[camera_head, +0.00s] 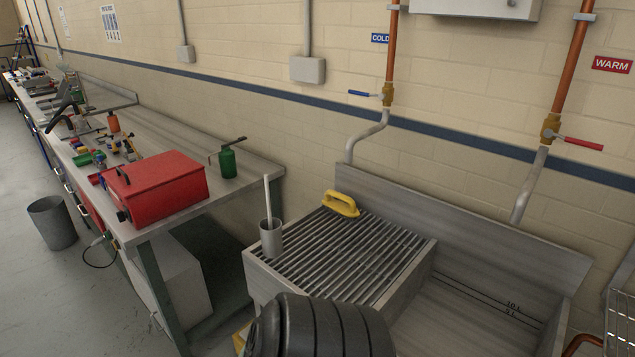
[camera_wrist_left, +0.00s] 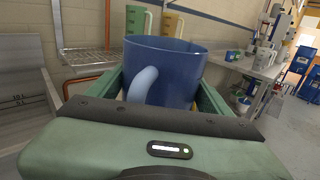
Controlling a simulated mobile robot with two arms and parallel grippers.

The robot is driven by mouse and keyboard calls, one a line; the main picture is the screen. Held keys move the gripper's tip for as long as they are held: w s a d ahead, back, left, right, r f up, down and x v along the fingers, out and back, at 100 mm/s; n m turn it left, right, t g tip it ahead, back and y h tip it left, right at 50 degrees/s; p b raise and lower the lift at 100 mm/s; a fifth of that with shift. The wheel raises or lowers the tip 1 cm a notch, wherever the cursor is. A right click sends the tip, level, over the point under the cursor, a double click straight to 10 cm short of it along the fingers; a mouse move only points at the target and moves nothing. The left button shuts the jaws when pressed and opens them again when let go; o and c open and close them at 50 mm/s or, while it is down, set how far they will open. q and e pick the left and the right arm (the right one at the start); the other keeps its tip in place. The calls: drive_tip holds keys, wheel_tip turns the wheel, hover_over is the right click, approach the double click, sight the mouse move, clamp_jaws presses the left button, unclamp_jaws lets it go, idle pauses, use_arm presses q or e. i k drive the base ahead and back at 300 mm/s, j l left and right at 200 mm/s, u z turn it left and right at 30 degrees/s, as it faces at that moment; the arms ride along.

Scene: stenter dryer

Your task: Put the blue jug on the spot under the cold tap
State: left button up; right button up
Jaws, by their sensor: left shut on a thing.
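In the left wrist view, my left gripper (camera_wrist_left: 164,88) is shut on the blue jug (camera_wrist_left: 178,66), with a green finger on each side of it. The jug looks upright, and its pale blue handle faces the camera. Neither the jug nor this gripper shows in the head view. The cold tap (camera_head: 388,95) has a blue lever and a COLD sign; its grey pipe bends down to the slatted drainer (camera_head: 385,262) beside the sink. My right gripper is in neither view.
A grey cup (camera_head: 271,240) with a white stick stands on the drainer's left corner. The warm tap (camera_head: 551,128) is above the sink basin (camera_head: 470,315) at right. A workbench with a red toolbox (camera_head: 160,188) is at left. The drainer's middle is clear.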

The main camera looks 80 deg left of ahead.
sight(340, 247)
drive_tip(key=j+u, duration=0.15)
drive_tip(key=u, duration=0.25)
drive_tip(key=k+j+u, duration=0.1)
drive_tip(key=u, duration=0.25)
drive_tip(key=j+u, duration=0.25)
drive_tip(key=u, duration=0.15)
drive_tip(key=j+u, duration=0.2)
drive_tip(key=u, duration=0.15)
drive_tip(key=j, duration=0.3)
drive_tip(key=i+j, duration=0.1)
drive_tip(key=j, duration=0.15)
